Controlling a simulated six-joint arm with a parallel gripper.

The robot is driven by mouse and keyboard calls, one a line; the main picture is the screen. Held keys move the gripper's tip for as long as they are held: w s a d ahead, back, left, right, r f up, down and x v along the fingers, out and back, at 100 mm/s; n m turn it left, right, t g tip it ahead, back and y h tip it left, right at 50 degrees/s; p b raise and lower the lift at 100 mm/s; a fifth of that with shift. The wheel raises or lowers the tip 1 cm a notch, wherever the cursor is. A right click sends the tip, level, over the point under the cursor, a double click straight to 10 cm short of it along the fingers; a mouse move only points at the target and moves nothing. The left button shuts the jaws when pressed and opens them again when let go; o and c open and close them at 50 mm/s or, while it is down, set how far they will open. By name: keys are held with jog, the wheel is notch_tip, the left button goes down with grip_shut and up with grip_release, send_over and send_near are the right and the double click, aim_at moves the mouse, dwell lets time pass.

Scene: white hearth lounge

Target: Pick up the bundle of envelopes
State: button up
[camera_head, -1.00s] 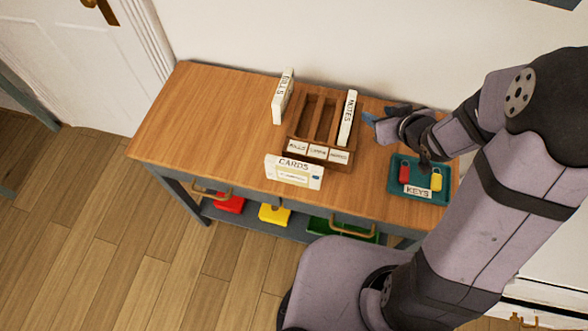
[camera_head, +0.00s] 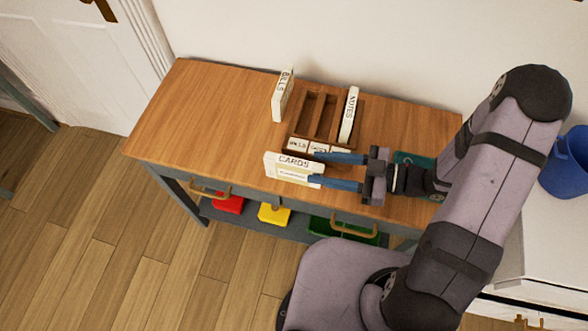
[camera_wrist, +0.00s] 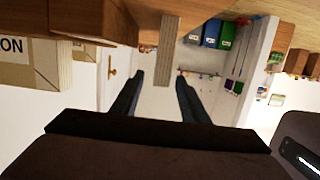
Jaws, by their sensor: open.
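Three white bundles of envelopes are in the head view. The CARDS bundle (camera_head: 284,168) stands upright in front of the wooden sorter, the BILLS bundle (camera_head: 282,96) stands at its left, and the NOTES bundle (camera_head: 349,114) at its right. My gripper (camera_head: 314,169) is open and level at the right end of the CARDS bundle, one finger toward its back and one toward its front. In the wrist view, a layered bundle edge (camera_wrist: 168,52) appears between the open fingers of my gripper (camera_wrist: 160,78). I cannot tell whether they touch it.
The wooden sorter (camera_head: 303,128) stands close behind the CARDS bundle. A teal tray (camera_head: 412,158) is mostly hidden by my arm. The left part of the wooden tabletop (camera_head: 200,115) is clear. A blue bin (camera_head: 566,165) stands at the right.

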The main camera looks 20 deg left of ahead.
aim_at(300, 163)
jog(key=shift+s+a+f+p, duration=0.15)
jog(key=shift+a+p, duration=0.45)
jog(key=shift+a, duration=0.9)
jog(key=shift+a+f+p, duration=0.15)
jog(key=shift+a+p, duration=0.4)
jog(key=shift+a, duration=0.9)
jog(key=shift+a+f, duration=0.25)
jog(key=shift+a, duration=0.45)
grip_shut()
